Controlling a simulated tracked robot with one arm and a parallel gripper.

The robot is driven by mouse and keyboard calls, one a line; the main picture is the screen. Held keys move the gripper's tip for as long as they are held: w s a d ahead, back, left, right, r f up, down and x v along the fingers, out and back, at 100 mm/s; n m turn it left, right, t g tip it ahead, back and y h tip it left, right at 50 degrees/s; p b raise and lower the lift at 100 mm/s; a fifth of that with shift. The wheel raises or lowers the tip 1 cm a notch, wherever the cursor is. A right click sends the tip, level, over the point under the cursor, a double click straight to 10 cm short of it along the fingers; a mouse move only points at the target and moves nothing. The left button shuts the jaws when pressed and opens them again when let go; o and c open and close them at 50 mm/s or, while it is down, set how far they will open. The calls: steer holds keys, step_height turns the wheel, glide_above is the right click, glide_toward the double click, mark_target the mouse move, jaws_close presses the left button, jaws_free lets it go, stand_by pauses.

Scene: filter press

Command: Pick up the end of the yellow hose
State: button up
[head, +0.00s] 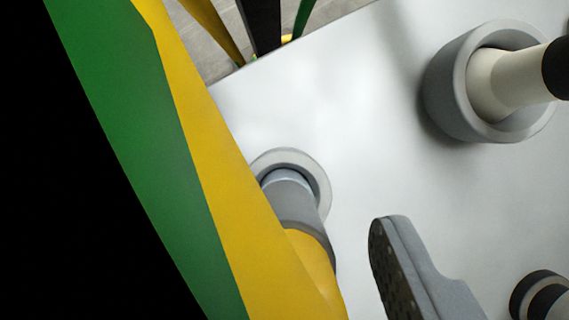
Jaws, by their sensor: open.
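The yellow hose's end (308,252) is yellow with a grey, slightly blue-tipped connector (290,198). The connector sits at a round grey socket ring on a pale plate. One finger of my gripper (400,268), with a dark dotted pad, is to the right of the hose end, with a gap between them. The pad faces the hose side. The other finger does not show. A wide yellow band beside a green one crosses close in front on the left and covers part of the hose end.
The pale plate (370,130) fills most of the view. A thick grey socket (450,90) with a cream and black part in it stands upper right. Another dark-ringed fitting (540,295) is lower right. Yellow, black and green strips show beyond the plate edge. Black fills the left.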

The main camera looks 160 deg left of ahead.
steer(key=shift+x, duration=1.1)
steer(key=shift+s+f, duration=0.15)
steer(key=shift+s, duration=0.05)
jaws_close()
